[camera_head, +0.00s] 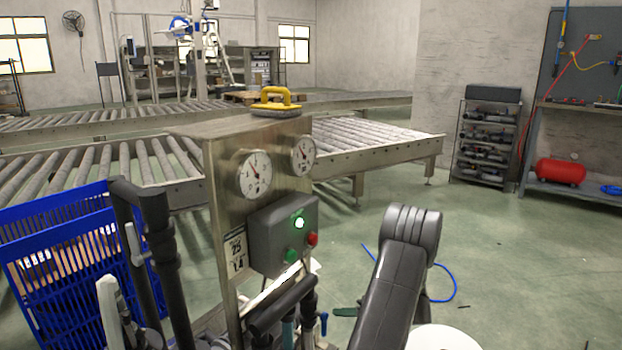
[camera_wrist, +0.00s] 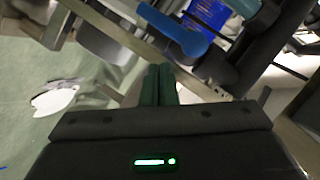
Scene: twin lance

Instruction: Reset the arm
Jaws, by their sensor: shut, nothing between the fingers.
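My gripper (camera_wrist: 159,70) shows in the wrist view, with its two dark green fingers pressed together and nothing between them. A blue lever handle (camera_wrist: 172,36) and grey metal pipework lie just beyond the fingertips. I cannot tell whether the fingers touch any of it. In the head view my dark grey arm (camera_head: 390,285) rises at the lower right, beside the metal panel stand (camera_head: 222,240).
The stand carries two gauges (camera_head: 255,174), a grey control box (camera_head: 280,237) with a lit green lamp, and a yellow-handled tool (camera_head: 277,101) on top. Black pipes (camera_head: 160,240) and a blue crate (camera_head: 70,255) stand left. Roller conveyors (camera_head: 365,133) lie behind. Floor at right is mostly clear.

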